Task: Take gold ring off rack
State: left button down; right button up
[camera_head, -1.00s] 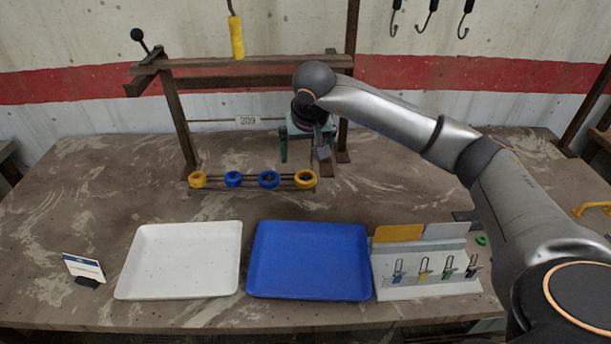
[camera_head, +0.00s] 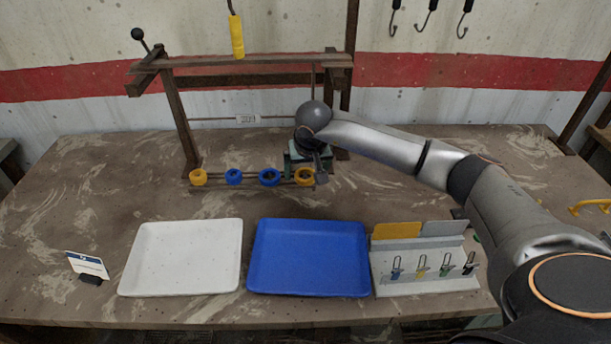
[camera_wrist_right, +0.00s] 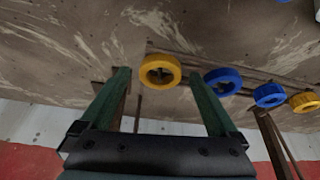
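A gold ring (camera_head: 305,176) sits at the right end of a low rail on the rack (camera_head: 178,120); another gold ring (camera_head: 198,177) is at the left end. Two blue rings (camera_head: 234,176) (camera_head: 270,177) hang between them. My right gripper (camera_head: 308,172) is at the right gold ring, partly hidden by its own wrist. In the right wrist view its two green fingers (camera_wrist_right: 160,73) are open, with the gold ring (camera_wrist_right: 160,62) showing between their tips. I cannot tell whether they touch it. My left gripper is out of view.
A white tray (camera_head: 185,260) and a blue tray (camera_head: 308,260) stand in front of the rack. A grey holder (camera_head: 425,282) with small coloured clips is right of them, and a small card (camera_head: 88,265) stands at left.

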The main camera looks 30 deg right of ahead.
jog(key=c, duration=1.3)
jog(key=shift+r, duration=0.1)
